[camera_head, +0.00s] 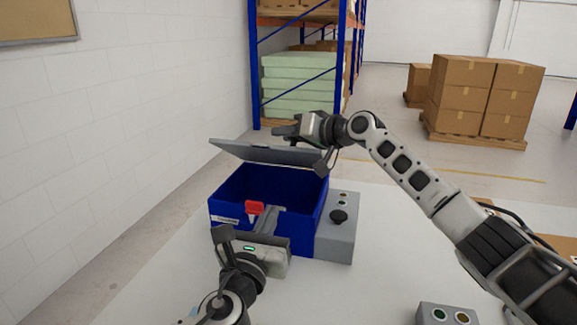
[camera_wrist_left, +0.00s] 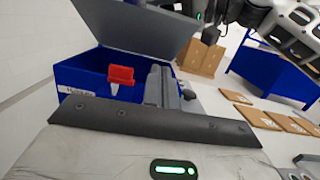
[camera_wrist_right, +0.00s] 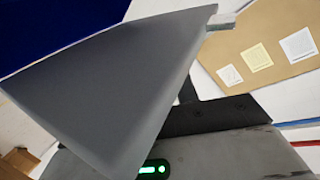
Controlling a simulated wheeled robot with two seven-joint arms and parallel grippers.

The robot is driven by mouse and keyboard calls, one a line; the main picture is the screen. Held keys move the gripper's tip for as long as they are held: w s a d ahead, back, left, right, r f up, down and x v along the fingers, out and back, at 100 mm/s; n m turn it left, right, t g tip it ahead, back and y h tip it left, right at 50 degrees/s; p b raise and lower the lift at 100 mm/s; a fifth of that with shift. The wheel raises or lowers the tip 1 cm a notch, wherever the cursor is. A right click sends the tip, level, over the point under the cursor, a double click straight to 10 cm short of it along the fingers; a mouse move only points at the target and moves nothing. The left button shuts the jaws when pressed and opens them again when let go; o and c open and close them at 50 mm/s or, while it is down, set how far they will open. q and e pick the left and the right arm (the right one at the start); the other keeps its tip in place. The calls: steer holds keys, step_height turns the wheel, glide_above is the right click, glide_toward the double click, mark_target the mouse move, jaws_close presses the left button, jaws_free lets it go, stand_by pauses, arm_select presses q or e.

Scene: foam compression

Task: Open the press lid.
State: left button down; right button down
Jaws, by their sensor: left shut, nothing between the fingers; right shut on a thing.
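The press is a blue box (camera_head: 305,236) with a grey lid (camera_head: 262,154), standing on the white table. The lid is raised at the back and tilted over the open box. My right gripper (camera_head: 288,131) is shut on the lid; the lid fills much of the right wrist view (camera_wrist_right: 110,85). My left gripper (camera_head: 266,220) is shut and empty, low at the front of the box. In the left wrist view its fingers (camera_wrist_left: 160,86) point toward the box, beside a red piece (camera_wrist_left: 121,75) at the front wall.
A grey control unit (camera_head: 340,238) with a black knob adjoins the box's right side. A small button box (camera_head: 447,315) is at the table's front. A white wall (camera_head: 110,120) is at left. Shelving and stacked cartons (camera_head: 480,95) stand behind.

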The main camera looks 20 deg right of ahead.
steer(key=shift+r, duration=0.1)
arm_select(q)
glide_toward(294, 155)
step_height(294, 155, down, 2)
steer(key=w+d, duration=0.2)
steer(key=shift+m, duration=0.3)
steer(key=shift+w+d+r, duration=0.25)
steer(key=shift+w+r, duration=0.4)
steer(key=shift+r, duration=0.15)
steer(key=shift+w+d+r, duration=0.25)
steer(key=shift+w+r, duration=0.35)
steer(key=shift+r, duration=0.15)
